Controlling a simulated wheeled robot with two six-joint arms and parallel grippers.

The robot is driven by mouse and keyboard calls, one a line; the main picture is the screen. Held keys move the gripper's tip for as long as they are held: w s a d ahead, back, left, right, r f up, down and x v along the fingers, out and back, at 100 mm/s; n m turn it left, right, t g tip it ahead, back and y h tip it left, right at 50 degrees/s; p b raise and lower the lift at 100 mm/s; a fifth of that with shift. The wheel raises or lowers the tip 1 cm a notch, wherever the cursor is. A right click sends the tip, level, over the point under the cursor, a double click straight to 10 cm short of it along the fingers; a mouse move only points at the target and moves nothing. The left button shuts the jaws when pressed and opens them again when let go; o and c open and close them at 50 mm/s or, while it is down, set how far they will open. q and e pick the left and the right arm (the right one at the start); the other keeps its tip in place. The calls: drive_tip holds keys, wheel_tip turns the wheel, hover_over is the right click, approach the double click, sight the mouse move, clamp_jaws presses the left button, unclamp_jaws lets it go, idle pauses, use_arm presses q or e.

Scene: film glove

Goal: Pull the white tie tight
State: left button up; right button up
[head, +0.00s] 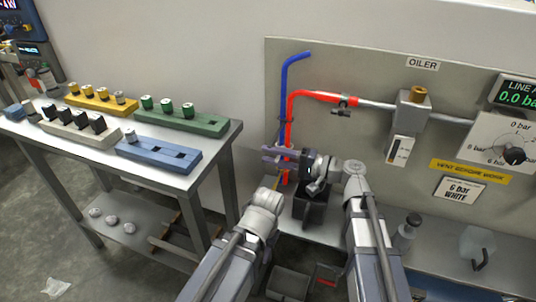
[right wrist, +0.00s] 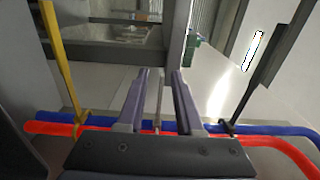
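In the right wrist view a thin pale strip, which looks like the white tie (right wrist: 158,104), stands up from the red hose (right wrist: 60,128) and blue hose (right wrist: 258,129). My right gripper (right wrist: 159,82) has its two purple fingers apart, one on each side of this strip, with gaps visible. The tie's head is partly hidden by the gripper body. In the head view my right gripper (head: 268,158) reaches left across the red hose (head: 291,112) and blue hose (head: 284,85). My left arm is in view, but its gripper does not show.
A yellow tie (right wrist: 60,60) and a black tie (right wrist: 262,80) stand around the hoses on either side. The oiler panel (head: 360,75) is behind, with its display reading 0.0 bar. A side table (head: 100,160) with coloured blocks stands left.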

drive_tip(key=shift+w+a, duration=0.15)
drive_tip(key=shift+a, duration=0.45)
clamp_jaws()
idle(1.1)
